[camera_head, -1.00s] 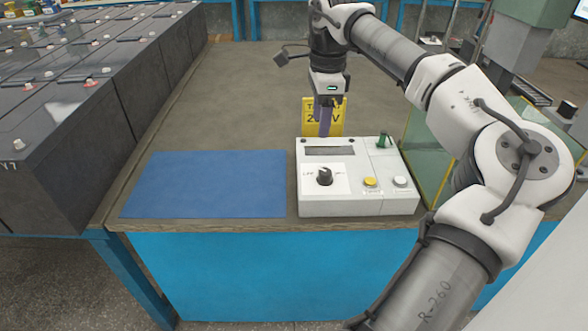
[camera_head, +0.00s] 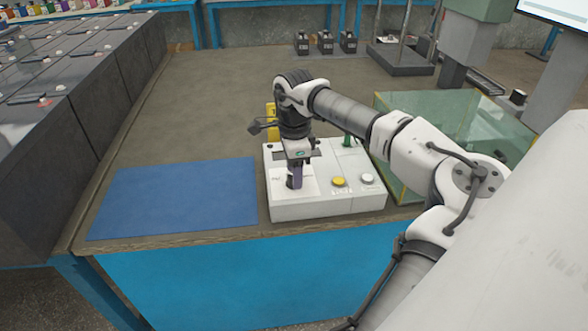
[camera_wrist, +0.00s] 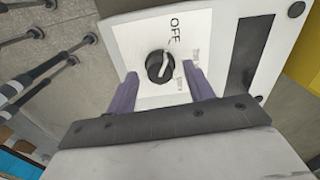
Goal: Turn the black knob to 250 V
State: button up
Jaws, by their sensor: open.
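The black knob (camera_wrist: 159,67) sits on a white panel of the white tester box (camera_head: 330,207). A white pointer line shows on it, and the word OFF is printed beside it; other labels are too small to read. In the head view my gripper (camera_head: 294,182) points down over the panel and hides the knob. In the wrist view my gripper (camera_wrist: 160,70) is open, its purple fingers apart with the knob between and just beyond their tips. I cannot tell whether they touch it.
A yellow button (camera_head: 338,181), a white button (camera_head: 367,179) and a green post (camera_head: 347,140) are on the box. A blue mat (camera_head: 170,200) lies left. A yellow sign (camera_head: 270,115) is mostly hidden behind. A glass case (camera_head: 440,125) stands right; dark batteries (camera_head: 50,140) line the left.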

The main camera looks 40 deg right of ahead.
jog(key=shift+f, duration=0.15)
jog(key=shift+c, duration=0.4)
jog(key=c, duration=0.9)
jog(key=shift+m, duration=0.3)
jog(key=m+b, duration=0.1)
jog(key=m, duration=0.4)
jog(key=m+b, duration=0.1)
jog(key=m, duration=0.5)
